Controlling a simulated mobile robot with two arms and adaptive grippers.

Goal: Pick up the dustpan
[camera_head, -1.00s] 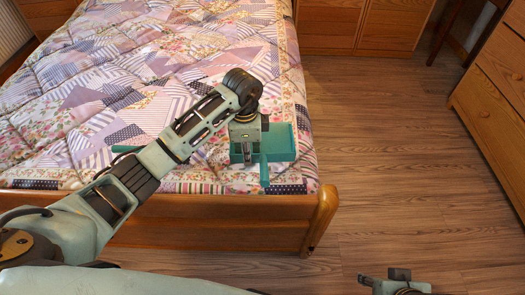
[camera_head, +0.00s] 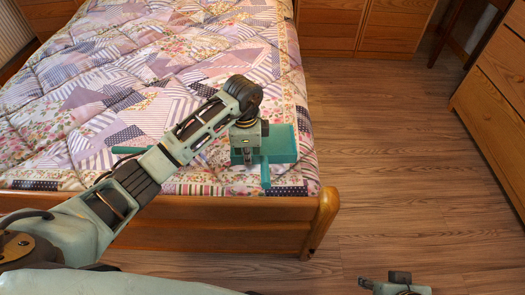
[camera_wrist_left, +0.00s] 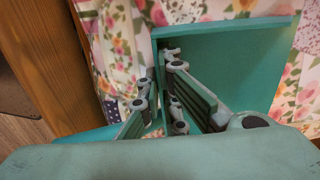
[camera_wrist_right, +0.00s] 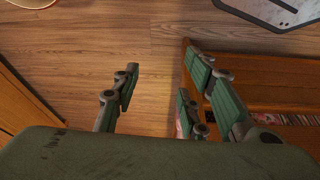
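The teal dustpan (camera_head: 281,143) is at the bed's near right corner, its short handle (camera_head: 265,175) pointing towards me. It looks slightly tilted; I cannot tell whether it is clear of the quilt. My left gripper (camera_head: 247,163) points down at the pan's left part. In the left wrist view its fingers (camera_wrist_left: 160,72) are close together on both sides of the dustpan's side wall (camera_wrist_left: 157,55), and the pan's flat face spreads to the right. My right gripper (camera_head: 398,282) is low over the floor; in the right wrist view its fingers (camera_wrist_right: 162,72) are apart and empty.
A teal rod (camera_head: 128,149) lies on the quilt, partly behind my left arm. The bed's wooden footboard (camera_head: 220,236) and rounded corner post (camera_head: 322,215) stand just in front. Wooden drawers (camera_head: 495,105) are at the right. The floor (camera_head: 400,150) between is clear.

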